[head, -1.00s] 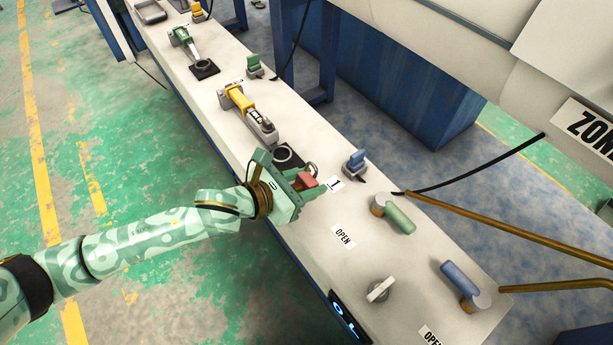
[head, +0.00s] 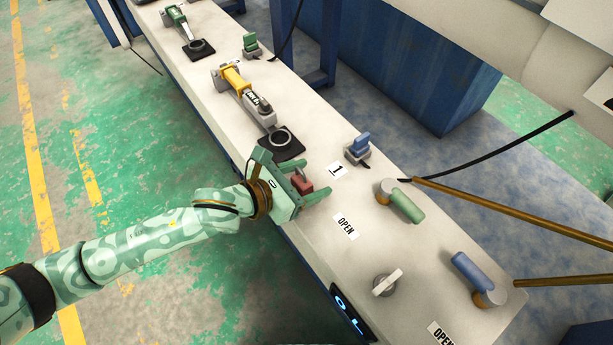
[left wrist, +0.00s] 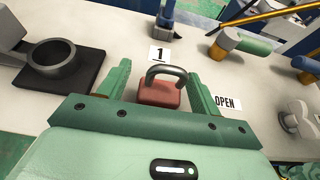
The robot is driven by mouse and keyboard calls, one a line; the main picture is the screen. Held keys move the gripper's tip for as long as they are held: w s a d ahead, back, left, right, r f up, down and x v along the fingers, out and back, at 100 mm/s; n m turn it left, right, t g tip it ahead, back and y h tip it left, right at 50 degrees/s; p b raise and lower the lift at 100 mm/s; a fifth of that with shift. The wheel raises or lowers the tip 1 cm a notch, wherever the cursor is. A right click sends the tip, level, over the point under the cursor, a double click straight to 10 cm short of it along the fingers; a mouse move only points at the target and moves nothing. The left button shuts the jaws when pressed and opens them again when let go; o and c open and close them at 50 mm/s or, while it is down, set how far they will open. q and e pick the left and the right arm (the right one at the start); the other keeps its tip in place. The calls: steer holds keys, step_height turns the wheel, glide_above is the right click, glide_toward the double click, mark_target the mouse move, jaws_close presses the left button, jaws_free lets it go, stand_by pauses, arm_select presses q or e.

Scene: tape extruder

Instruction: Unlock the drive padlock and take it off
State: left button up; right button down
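The red padlock (head: 302,184) is near the bench's front edge, between the "1" and "OPEN" labels. In the left wrist view the padlock (left wrist: 158,96) shows its grey shackle pointing away from me, looped around nothing I can see. I cannot tell whether the shackle is unlatched. My left gripper (head: 311,182) is open, one finger on each side of the padlock. The left wrist view shows gaps between the padlock and both fingers of the gripper (left wrist: 161,85). My right gripper is not in view.
A black plate with a grey ring (head: 281,144) and a yellow-handled lever (head: 233,79) are behind the gripper. A blue switch (head: 359,147), green handle (head: 407,206), blue handle (head: 470,277) and white knob (head: 387,283) stand along the bench (head: 425,250).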

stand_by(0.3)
arm_select(q)
steer(key=p+v, duration=0.5)
steer(key=v, duration=1.1)
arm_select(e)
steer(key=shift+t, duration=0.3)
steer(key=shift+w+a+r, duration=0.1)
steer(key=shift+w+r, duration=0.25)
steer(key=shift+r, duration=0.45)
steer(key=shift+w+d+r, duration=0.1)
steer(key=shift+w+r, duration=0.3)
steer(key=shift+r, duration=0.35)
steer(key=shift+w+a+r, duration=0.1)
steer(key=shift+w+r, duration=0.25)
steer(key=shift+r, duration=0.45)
arm_select(q)
steer(key=shift+s+a, duration=0.1)
steer(key=shift+a, duration=0.05)
